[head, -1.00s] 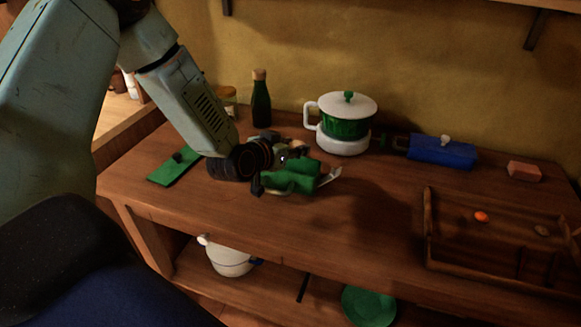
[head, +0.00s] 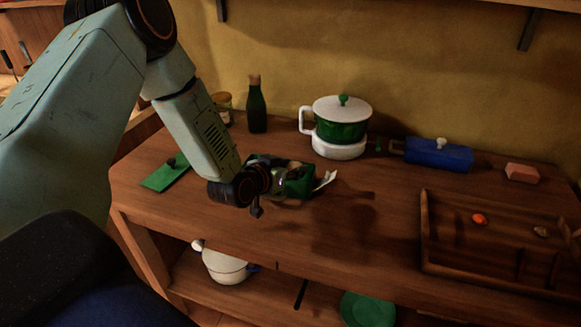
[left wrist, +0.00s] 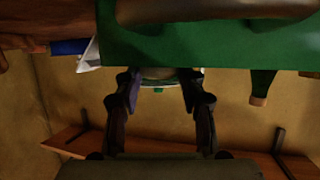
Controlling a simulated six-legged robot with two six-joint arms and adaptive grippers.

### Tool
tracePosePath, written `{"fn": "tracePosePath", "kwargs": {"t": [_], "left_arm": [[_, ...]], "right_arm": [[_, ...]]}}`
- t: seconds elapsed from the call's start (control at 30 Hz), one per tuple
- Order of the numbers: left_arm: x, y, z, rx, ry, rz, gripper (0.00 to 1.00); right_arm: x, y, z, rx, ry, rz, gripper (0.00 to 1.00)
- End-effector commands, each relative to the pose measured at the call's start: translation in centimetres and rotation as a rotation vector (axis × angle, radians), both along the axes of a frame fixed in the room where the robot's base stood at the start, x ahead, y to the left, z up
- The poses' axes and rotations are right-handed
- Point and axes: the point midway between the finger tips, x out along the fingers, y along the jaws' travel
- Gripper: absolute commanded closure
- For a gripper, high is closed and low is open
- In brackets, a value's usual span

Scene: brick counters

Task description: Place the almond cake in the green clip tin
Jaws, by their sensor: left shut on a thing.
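The green clip tin (head: 303,182) stands open on the brown counter, left of the middle in the head view. In the left wrist view, its green side (left wrist: 200,42) fills much of the upper part. My left gripper (head: 285,178) reaches in at the tin from the left and partly hides it. My right gripper is out of view.
A green board-like piece (head: 163,176) lies left of the tin. A dark bottle (head: 256,105), a white and green pot (head: 340,130), a blue box (head: 438,154) and a pink block (head: 522,173) stand at the back. A wooden tray (head: 470,255) is at right. The counter's middle is clear.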

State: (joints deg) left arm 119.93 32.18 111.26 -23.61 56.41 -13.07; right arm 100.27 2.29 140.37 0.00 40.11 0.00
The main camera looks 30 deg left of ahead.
Motion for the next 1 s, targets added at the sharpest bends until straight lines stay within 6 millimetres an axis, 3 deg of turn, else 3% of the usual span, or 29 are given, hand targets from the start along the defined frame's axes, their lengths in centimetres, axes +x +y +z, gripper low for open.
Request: {"fn": "tracePosePath", "kwargs": {"t": [0.27, 0.3, 0.53, 0.83, 1.0], "left_arm": [[0.0, 0.0, -0.5, 0.000, -0.001, 0.000, 0.81], [0.0, 0.0, -0.5, 0.000, 0.000, 0.000, 0.57], [0.0, 0.0, -0.5, 0.000, 0.000, 0.000, 0.37], [0.0, 0.0, -0.4, 0.000, 0.000, 0.000, 0.37], [0.0, 0.0, 0.9, -0.001, 0.000, 0.000, 0.37]], "right_arm": [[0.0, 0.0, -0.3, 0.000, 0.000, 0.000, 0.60], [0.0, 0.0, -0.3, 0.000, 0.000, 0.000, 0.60], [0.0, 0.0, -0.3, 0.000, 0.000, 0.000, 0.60], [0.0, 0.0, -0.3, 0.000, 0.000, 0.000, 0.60], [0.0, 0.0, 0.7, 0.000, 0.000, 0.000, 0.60]]}}
